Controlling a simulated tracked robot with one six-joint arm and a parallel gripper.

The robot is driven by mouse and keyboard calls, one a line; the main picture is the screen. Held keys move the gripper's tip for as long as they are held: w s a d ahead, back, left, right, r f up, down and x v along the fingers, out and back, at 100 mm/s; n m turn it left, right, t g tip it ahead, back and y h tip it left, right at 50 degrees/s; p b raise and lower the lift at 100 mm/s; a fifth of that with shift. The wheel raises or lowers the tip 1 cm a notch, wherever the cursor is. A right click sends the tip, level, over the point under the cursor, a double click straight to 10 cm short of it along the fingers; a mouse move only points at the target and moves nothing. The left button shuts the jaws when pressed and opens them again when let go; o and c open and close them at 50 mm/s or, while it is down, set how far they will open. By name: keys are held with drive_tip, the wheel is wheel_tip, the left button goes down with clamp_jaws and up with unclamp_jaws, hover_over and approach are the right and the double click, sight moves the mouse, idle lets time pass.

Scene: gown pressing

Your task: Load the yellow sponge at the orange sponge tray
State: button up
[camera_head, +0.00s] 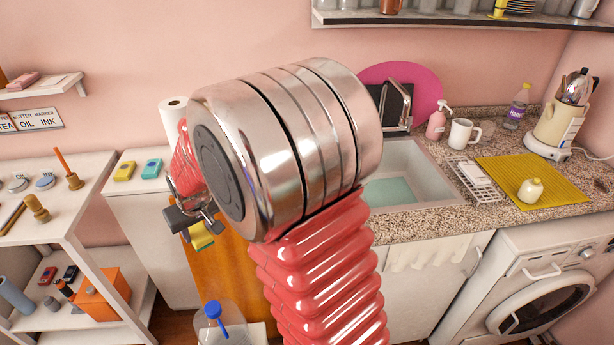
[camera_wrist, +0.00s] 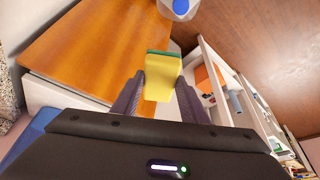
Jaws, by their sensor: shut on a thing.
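My gripper (camera_head: 197,222) is shut on a yellow sponge (camera_head: 202,239) with a green layer, in front of the wooden board at the left of the sink. In the wrist view the sponge (camera_wrist: 160,86) sits between the two dark fingers, its green edge facing away from me. Another yellow sponge (camera_head: 124,171) lies on the white cabinet top beside a teal sponge (camera_head: 152,168). An orange box-like thing (camera_head: 103,294) stands on the low white shelf; I cannot tell whether it is the sponge tray. It also shows in the wrist view (camera_wrist: 210,79).
My red arm hides the middle of the head view. A clear jug with a blue cap (camera_head: 213,311) stands low in front of the cabinet. White shelves (camera_head: 82,213) with small items are at the left. A sink (camera_head: 416,176) and washing machine (camera_head: 545,290) are at the right.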

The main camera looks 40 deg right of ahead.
drive_tip(key=s+d+r+m, duration=0.2)
drive_tip(key=s+d+r, duration=0.1)
drive_tip(key=d, duration=0.6)
drive_tip(key=s+d+r+m+h, duration=0.1)
drive_tip(key=s+d+r+m, duration=0.1)
drive_tip(key=s+d, duration=0.3)
drive_tip(key=s+d+r+m+g+h, duration=0.1)
drive_tip(key=d+r, duration=0.4)
drive_tip(key=d, duration=0.8)
drive_tip(key=s+m, duration=0.1)
drive_tip(key=s, duration=0.1)
drive_tip(key=shift+s+d, duration=0.3)
drive_tip(key=shift+s, duration=0.1)
drive_tip(key=shift+f, duration=0.25)
drive_tip(key=shift+f, duration=2.85)
drive_tip(key=shift+f, duration=0.6)
wheel_tip(320, 180, up, 7)
drive_tip(key=shift+r, duration=0.1)
